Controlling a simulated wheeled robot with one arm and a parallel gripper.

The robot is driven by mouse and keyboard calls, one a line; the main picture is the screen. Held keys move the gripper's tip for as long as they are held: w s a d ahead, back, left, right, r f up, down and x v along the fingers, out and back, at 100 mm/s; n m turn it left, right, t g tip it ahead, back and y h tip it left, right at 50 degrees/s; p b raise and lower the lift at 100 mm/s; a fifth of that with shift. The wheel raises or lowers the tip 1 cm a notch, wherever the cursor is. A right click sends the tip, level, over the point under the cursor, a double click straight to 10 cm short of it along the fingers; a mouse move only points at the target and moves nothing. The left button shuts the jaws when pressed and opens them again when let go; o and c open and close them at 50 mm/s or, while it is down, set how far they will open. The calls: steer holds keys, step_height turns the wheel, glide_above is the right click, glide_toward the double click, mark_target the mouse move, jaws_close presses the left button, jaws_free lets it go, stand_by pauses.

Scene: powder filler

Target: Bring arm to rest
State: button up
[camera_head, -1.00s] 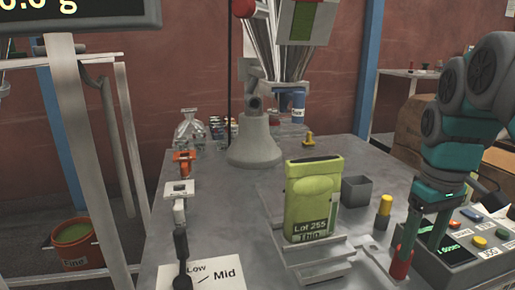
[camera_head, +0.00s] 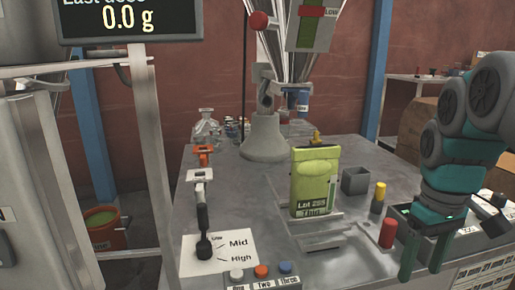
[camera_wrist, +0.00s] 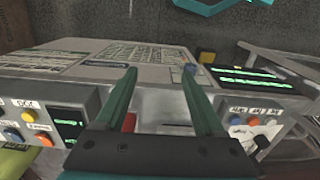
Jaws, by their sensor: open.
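My gripper (camera_head: 422,264) hangs at the right of the head view, fingers pointing down and spread, in front of the control box. In the wrist view the two teal fingers (camera_wrist: 160,75) stand apart with nothing held between them. A short red cylinder (camera_head: 388,233) stands just left of the fingers in the head view, apart from them. The arm above is folded and bent.
A green pouch labelled Lot 255 (camera_head: 315,181) stands upright on the grey table (camera_head: 240,200). A yellow-topped post (camera_head: 378,198), a dark square cup (camera_head: 355,181) and a control box (camera_head: 470,240) are near my arm. A lever with a Mid/High card (camera_head: 237,248) is at front left.

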steer(key=s+a+f+m+g+p, duration=0.1)
steer(key=s+a+f+m, duration=0.1)
steer(key=s+a+f, duration=1.1)
step_height(320, 180, down, 3)
steer(key=s, duration=0.2)
steer(key=shift+s+a+r+g, duration=0.15)
steer(key=shift+s+r+g, duration=0.05)
steer(key=shift+s+g, duration=0.15)
